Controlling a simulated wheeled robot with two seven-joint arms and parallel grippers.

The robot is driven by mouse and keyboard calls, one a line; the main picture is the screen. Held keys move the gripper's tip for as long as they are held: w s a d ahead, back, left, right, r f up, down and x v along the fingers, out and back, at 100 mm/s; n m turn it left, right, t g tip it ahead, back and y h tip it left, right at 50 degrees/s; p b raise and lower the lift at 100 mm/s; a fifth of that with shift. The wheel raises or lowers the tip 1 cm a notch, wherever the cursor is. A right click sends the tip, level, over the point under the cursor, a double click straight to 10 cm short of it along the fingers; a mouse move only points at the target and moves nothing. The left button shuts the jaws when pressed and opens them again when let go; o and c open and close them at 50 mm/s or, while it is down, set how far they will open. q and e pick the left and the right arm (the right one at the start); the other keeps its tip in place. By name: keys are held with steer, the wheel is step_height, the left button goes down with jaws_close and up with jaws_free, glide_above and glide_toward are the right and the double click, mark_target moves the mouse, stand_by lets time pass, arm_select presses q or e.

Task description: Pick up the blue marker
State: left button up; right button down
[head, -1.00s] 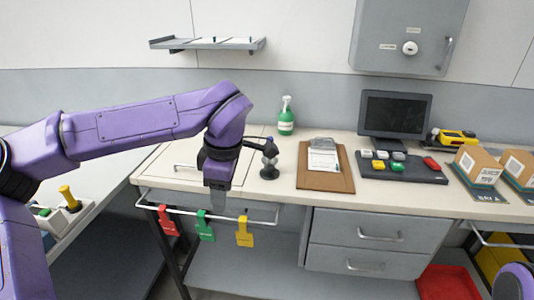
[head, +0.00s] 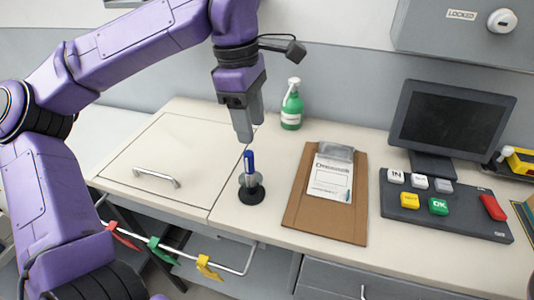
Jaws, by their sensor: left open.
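The blue marker (head: 249,164) stands upright in a small holder (head: 251,190) with a round black base on the counter, in the middle of the head view. My left gripper (head: 246,138) points down with its fingers just above the top of the marker in the picture. It is open and holds nothing. From this angle I cannot tell the exact gap between the fingers and the marker. My right gripper is not in view.
A clipboard (head: 300,216) lies right of the holder. A green pump bottle (head: 291,108) stands behind. A button panel (head: 455,213) and a monitor (head: 450,118) are further right. A hatch with a handle (head: 157,177) lies left. Coloured tags hang from the front rail (head: 180,251).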

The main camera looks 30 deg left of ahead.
mark_target(250, 166)
arm_select(q)
steer(key=f, duration=0.1)
steer(key=s+f, duration=0.1)
steer(key=f, duration=0.1)
steer(key=s+f, duration=0.1)
steer(key=shift+d+f, duration=0.1)
steer(key=shift+f, duration=0.2)
steer(key=f, duration=0.4)
steer(key=shift+w+f+p, duration=0.3)
steer(key=shift+w, duration=0.05)
steer(key=shift+s+d+f, duration=0.1)
steer(key=shift+s+f, duration=0.1)
steer(key=shift+f, duration=0.25)
jaws_close()
